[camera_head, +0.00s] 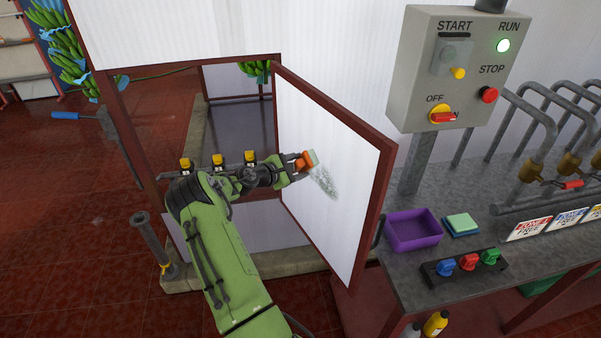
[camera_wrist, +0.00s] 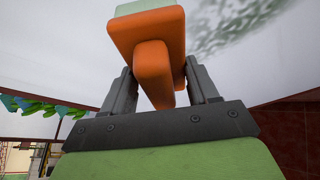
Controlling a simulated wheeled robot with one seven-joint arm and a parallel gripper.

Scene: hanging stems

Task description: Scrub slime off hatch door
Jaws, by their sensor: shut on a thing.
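The hatch door (camera_head: 335,220) stands open, a white panel in a dark red frame. A grey-green speckled slime smear (camera_head: 323,182) lies on its face, and the smear also shows in the wrist view (camera_wrist: 232,22). My gripper (camera_head: 298,166) is shut on the handle of an orange scrubber (camera_head: 304,161) with a pale green pad. In the wrist view the scrubber (camera_wrist: 152,62) sits between both fingers, pad toward the white panel. The scrubber is at the upper left end of the smear. I cannot tell whether the pad touches the door.
A grey metal table at right holds a purple tray (camera_head: 413,229), a green-and-blue sponge (camera_head: 460,224) and coloured knobs (camera_head: 466,263). A control box (camera_head: 460,70) stands behind it. A grey post (camera_head: 152,240) rises left of my arm. Bananas hang at the back.

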